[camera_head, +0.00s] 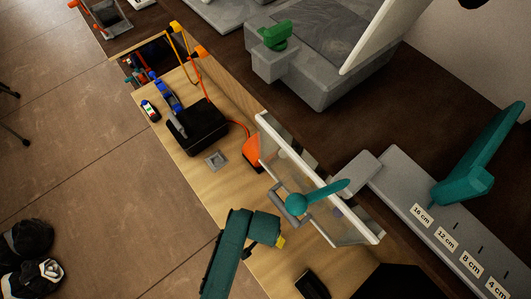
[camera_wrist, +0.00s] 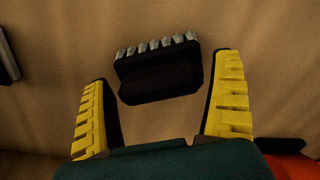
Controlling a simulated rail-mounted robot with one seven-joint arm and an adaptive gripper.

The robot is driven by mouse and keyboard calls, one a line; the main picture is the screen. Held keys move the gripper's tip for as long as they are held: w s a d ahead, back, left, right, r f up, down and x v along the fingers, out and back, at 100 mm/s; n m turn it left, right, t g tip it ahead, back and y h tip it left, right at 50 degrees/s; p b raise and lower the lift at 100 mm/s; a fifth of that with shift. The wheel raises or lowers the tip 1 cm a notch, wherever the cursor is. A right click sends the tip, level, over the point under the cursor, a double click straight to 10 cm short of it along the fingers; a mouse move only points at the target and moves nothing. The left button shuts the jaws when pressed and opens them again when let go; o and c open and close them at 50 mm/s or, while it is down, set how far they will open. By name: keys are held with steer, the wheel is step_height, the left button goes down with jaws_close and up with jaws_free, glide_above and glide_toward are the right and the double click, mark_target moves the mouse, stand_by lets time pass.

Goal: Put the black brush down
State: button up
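The black brush (camera_wrist: 160,80) shows in the wrist view as a dark block with a row of grey bristle tufts on its far edge. It lies over the wooden surface, between and slightly beyond my gripper's fingers. My gripper (camera_wrist: 163,72) is open, with its yellow ridged fingers spread wide. In the head view my gripper (camera_head: 279,242) is over the wooden bench top, and I cannot make out this brush there.
A clear panel with a white frame (camera_head: 300,165) stands beside my gripper. A teal ball-ended tool (camera_head: 297,205) is near it. A black box (camera_head: 196,125), a grey square plate (camera_head: 216,159) and an orange piece (camera_head: 252,152) lie farther up. A black item (camera_head: 311,285) lies at the bottom.

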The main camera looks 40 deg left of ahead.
steer(key=shift+r, duration=0.1)
step_height(320, 180, up, 12)
steer(key=shift+p, duration=0.35)
stand_by(0.5)
